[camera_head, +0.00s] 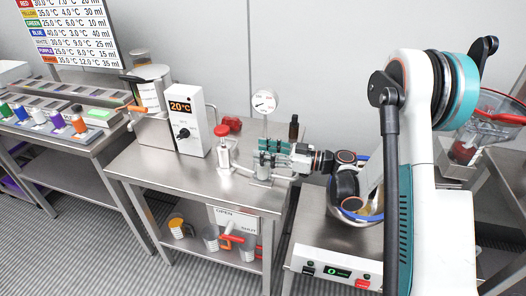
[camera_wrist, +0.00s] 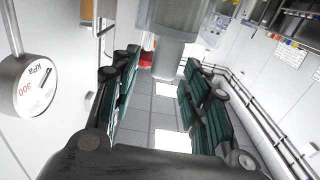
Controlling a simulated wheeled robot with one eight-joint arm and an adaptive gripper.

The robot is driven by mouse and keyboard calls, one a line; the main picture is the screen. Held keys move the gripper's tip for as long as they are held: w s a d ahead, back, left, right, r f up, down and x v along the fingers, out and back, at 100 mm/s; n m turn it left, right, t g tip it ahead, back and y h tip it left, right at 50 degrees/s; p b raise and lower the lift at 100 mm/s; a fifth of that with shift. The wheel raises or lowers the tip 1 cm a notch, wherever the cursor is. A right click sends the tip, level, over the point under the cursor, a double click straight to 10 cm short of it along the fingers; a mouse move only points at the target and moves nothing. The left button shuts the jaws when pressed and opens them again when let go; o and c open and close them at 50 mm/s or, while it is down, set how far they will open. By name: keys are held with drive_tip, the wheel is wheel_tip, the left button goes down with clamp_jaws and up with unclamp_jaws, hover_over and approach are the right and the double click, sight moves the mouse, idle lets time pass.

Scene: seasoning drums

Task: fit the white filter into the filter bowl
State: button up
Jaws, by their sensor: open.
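My gripper (camera_head: 268,152) is open, with its teal fingers over the right part of the middle steel table. In the wrist view my gripper (camera_wrist: 160,72) shows its fingers wide apart, with nothing held between them. A pale grey cylinder (camera_wrist: 170,60) stands beyond the fingertips, below a wider translucent vessel (camera_wrist: 172,16) cut off by the top edge. I cannot tell whether these are the white filter and the filter bowl. In the head view, a metal fitting (camera_head: 262,174) shows just under the fingers, and the gripper hides part of it.
A round pressure gauge (camera_head: 264,102) stands on a post close behind my gripper; it also shows at left in the wrist view (camera_wrist: 36,86). A red-topped metal fitting (camera_head: 223,148) and a white temperature box (camera_head: 190,120) stand to the left. The table's front left is clear.

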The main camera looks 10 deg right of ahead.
drive_tip(key=v, duration=1.1)
drive_tip(key=shift+s+d, duration=0.1)
drive_tip(key=shift+d, duration=0.1)
drive_tip(key=s+a+r+m+g+h+p, duration=0.2)
drive_tip(key=s+a+r+m+h, duration=0.65)
drive_tip(key=r+m, duration=0.25)
drive_tip(key=s+d+m+t+h+b, duration=0.1)
drive_tip(key=s+d+h, duration=0.3)
drive_tip(key=s, duration=0.4)
drive_tip(key=s+d+f+m+t+h+b, duration=0.1)
drive_tip(key=s+d+h, duration=0.3)
drive_tip(key=s, duration=0.5)
drive_tip(key=shift+d+m, duration=0.3)
drive_tip(key=shift+d, duration=0.45)
drive_tip(key=shift+s+f, duration=0.1)
drive_tip(key=shift+f, duration=0.05)
